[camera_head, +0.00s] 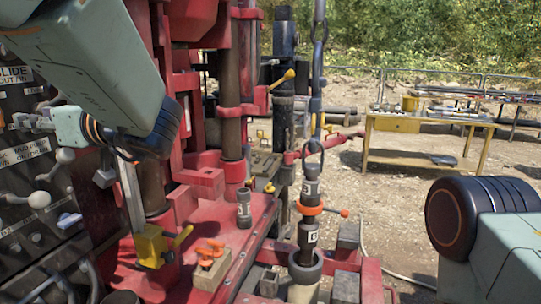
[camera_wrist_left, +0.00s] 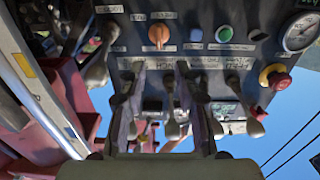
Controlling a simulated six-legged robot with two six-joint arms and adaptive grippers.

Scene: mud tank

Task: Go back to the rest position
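My left gripper (camera_head: 30,121) is in front of the control panel (camera_head: 22,175) at the left of the head view, pointing toward it. In the left wrist view its two dark fingers (camera_wrist_left: 166,112) stand apart with a clear gap, so it is open. Panel levers show between and behind the fingers; I see nothing gripped. I cannot tell whether a finger touches a lever. The head view also shows the thick grey-green link of my left arm at the upper left. A link of my right arm is at the lower right; its gripper is out of view.
Levers with grey knobs (camera_head: 39,199) stick out of the panel near the left gripper. A red rig (camera_head: 205,180) stands to its right. A black pipe (camera_head: 309,215) stands upright near the middle. A yellow table (camera_head: 425,155) is farther back on open ground.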

